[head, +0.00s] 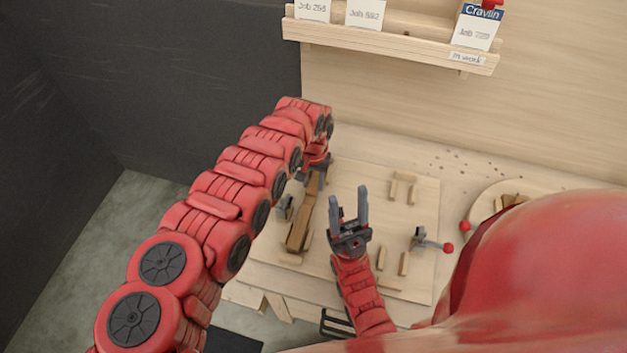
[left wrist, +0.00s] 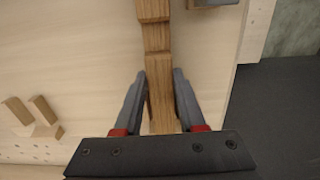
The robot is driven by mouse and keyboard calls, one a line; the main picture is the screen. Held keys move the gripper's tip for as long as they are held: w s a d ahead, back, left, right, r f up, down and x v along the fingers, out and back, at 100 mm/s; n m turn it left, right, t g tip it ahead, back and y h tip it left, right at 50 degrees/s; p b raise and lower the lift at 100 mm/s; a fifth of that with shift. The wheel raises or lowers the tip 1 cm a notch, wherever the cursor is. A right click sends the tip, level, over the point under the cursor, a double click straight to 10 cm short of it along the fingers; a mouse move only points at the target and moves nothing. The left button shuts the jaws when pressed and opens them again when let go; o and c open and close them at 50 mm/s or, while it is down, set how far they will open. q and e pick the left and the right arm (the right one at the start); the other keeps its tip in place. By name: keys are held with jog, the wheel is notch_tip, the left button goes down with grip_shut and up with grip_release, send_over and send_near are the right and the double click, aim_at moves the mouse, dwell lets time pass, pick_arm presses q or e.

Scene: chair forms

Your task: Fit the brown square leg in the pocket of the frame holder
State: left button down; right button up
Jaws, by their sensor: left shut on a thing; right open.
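The brown square leg (head: 300,228) lies long and narrow over the left part of the pale wooden board (head: 345,185) in the head view. My left gripper (head: 314,176) is shut on the leg near its far end. In the left wrist view the leg (left wrist: 158,55) runs between the fingers of my left gripper (left wrist: 159,76) and shows stepped sections. I cannot tell whether it touches the board. The board carries pale blocks (head: 403,187) and a toggle clamp (head: 419,240), apparently the frame holder. My right gripper (head: 348,194) is open and empty over the board's middle.
A second grey clamp (head: 285,207) stands close left of the leg. Upright blocks (head: 404,263) stand at the board's near right. A rack with job cards (head: 390,35) is on the back wall. A round tray (head: 490,203) sits at the right.

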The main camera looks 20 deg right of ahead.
pick_arm(q)
jog(key=shift+f+b, duration=0.25)
jog(key=shift+b, duration=0.05)
jog(key=shift+c, duration=2.1)
grip_release()
notch_tip(320, 180, up, 17)
jog(key=p, duration=0.9)
jog(key=shift+r, duration=0.2)
